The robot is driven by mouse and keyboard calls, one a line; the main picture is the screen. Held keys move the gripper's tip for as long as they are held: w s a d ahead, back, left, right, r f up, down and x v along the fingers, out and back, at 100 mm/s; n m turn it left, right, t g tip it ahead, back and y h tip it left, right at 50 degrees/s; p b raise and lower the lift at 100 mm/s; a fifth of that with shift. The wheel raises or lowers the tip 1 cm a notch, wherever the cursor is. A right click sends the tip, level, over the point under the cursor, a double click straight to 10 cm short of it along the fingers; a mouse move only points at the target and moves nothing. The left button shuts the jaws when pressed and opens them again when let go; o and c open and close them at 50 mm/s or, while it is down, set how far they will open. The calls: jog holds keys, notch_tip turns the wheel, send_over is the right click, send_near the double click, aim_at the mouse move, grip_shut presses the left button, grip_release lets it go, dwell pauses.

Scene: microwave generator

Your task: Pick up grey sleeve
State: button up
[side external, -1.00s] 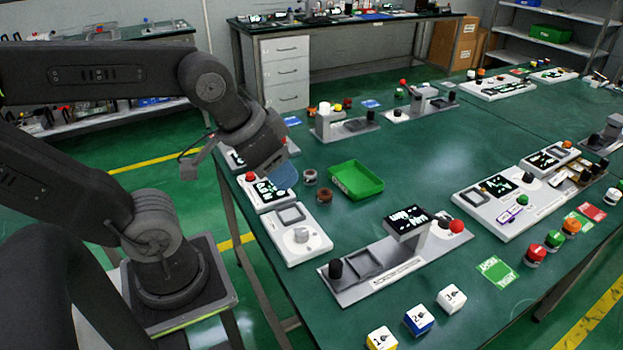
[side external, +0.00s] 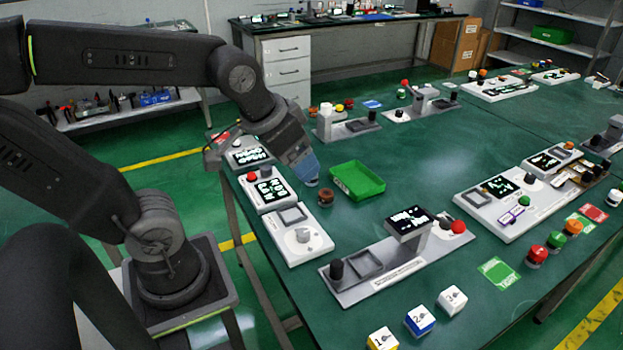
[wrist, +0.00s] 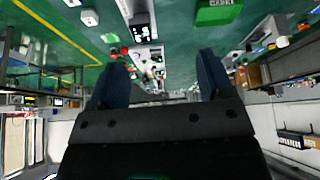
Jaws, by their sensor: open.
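My gripper (side external: 306,172) has blue fingers and is low over the table, left of the green tray. In the wrist view its two fingers (wrist: 162,80) stand apart with nothing seen between them. A small greyish round piece (side external: 312,182), possibly the grey sleeve, shows at the fingertips and is mostly hidden by them. I cannot tell whether the fingers touch it. A brown round piece (side external: 326,197) stands just in front of it. I cannot make out a grey sleeve in the wrist view.
The green tray (side external: 357,181) lies to the right of my gripper and also shows in the wrist view (wrist: 217,13). White panels with a screen (side external: 265,191) and a knob (side external: 303,236) line the left table edge. A grey stand (side external: 372,268) is nearer the camera.

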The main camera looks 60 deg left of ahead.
jog(key=w+a+f+n+g+y, duration=0.1)
jog(key=w+a+f+n, duration=0.25)
jog(key=w+a, duration=0.3)
jog(key=w+a+f+n+y, duration=0.1)
jog(key=w+a+f+n, duration=0.1)
jog(key=w+a+f, duration=0.35)
jog(key=w+a+f+n, duration=0.1)
jog(key=a+f, duration=0.3)
jog(key=a, duration=0.1)
jog(key=w+a+f+n+g, duration=0.1)
jog(key=w+a+f, duration=0.1)
jog(key=a+f, duration=0.3)
jog(key=w+a+f+n, duration=0.1)
jog(key=w+a+f, duration=0.1)
jog(key=a+f, duration=0.3)
jog(key=shift+w+a+f+y, duration=0.1)
jog(key=shift+a+f+y, duration=0.1)
jog(key=shift+y, duration=0.1)
jog(key=shift+x, duration=3)
jog(key=c, duration=1)
